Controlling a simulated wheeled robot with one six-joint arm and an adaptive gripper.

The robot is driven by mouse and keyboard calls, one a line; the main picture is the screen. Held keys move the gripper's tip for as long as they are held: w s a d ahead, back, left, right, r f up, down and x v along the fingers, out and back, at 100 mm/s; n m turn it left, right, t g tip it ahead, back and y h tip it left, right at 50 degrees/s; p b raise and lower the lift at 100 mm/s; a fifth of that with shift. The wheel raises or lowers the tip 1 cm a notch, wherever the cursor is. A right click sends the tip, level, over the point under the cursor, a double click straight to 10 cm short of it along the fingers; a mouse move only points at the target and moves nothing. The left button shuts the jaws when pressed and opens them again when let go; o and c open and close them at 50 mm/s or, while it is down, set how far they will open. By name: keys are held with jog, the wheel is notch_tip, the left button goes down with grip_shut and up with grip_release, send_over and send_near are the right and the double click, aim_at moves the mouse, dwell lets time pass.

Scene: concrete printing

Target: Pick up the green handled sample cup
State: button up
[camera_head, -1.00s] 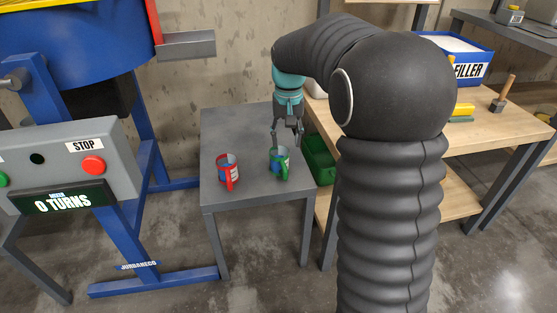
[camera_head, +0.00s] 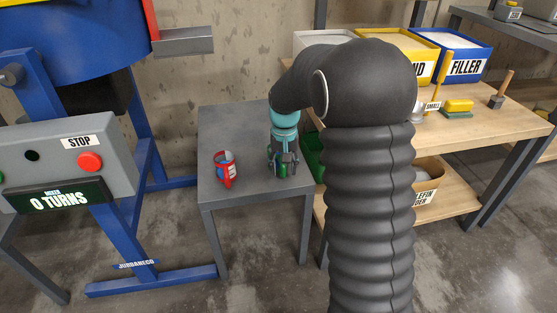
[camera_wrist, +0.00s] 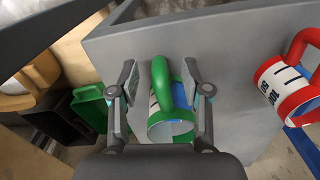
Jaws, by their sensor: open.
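The green handled sample cup (camera_wrist: 170,124) stands on the small grey table (camera_head: 237,126). In the wrist view its green handle lies between the two fingers of my gripper (camera_wrist: 160,82), which are apart on either side of it. In the head view my gripper (camera_head: 284,166) is down at the cup and covers most of it. Contact between fingers and handle cannot be seen. A red handled cup (camera_head: 225,169) stands on the same table to the left; it also shows at the right of the wrist view (camera_wrist: 284,86).
A mixer control box with a red stop button (camera_head: 89,162) stands left of the table. To the right is a wooden workbench (camera_head: 470,135) with a blue filler bin (camera_head: 449,58), a sponge and a tool. A green crate (camera_wrist: 90,106) sits low beside the table.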

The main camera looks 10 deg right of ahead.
jog(key=shift+f, duration=1.15)
grip_shut()
jog(key=shift+r, duration=0.15)
jog(key=shift+r, duration=0.65)
notch_tip(320, 180, up, 3)
jog(key=shift+f, duration=0.2)
jog(key=s+d+r, duration=0.6)
jog(key=s, duration=0.3)
jog(key=shift+s+d+r, duration=0.25)
jog(key=shift+s+r, duration=0.15)
